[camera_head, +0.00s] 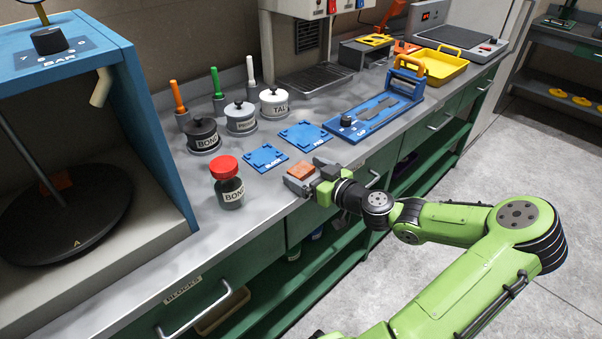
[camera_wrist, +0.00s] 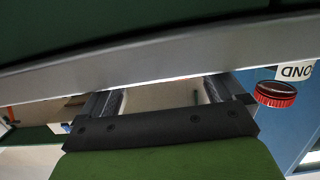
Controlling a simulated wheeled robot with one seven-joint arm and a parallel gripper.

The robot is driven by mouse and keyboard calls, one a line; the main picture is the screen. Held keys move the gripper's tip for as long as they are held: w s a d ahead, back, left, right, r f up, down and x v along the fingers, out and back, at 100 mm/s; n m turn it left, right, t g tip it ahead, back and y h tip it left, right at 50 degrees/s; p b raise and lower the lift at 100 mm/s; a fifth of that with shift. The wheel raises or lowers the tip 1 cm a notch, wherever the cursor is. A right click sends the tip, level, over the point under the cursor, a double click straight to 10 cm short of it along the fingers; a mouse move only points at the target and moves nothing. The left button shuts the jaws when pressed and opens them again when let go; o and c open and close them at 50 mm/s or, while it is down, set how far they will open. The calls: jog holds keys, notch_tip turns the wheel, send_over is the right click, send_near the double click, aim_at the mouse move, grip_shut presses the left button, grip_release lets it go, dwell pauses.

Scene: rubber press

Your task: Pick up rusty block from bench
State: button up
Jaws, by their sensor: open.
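The rusty block (camera_head: 301,170) is a small flat orange-brown piece at the front edge of the bench (camera_head: 262,205), right of the red-lidded jar. My gripper (camera_head: 306,178) is open and low at that edge, coming in from the right. In the head view its fingers lie close around the block's near side; I cannot tell whether the block is between them or touching. In the wrist view my gripper (camera_wrist: 163,95) shows two spread fingers partly hidden by a grey edge, and I cannot make out the block clearly there.
The red-lidded jar (camera_head: 228,180) stands left of my gripper and shows in the wrist view (camera_wrist: 275,93). Two blue plates (camera_head: 265,158) (camera_head: 305,135) lie behind the block. A blue fixture (camera_head: 375,112) is farther right. Green drawers (camera_head: 215,295) are below the edge.

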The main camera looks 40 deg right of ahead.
jog(key=shift+s+r, duration=0.1)
jog(key=shift+c, duration=0.2)
jog(key=c, duration=1.4)
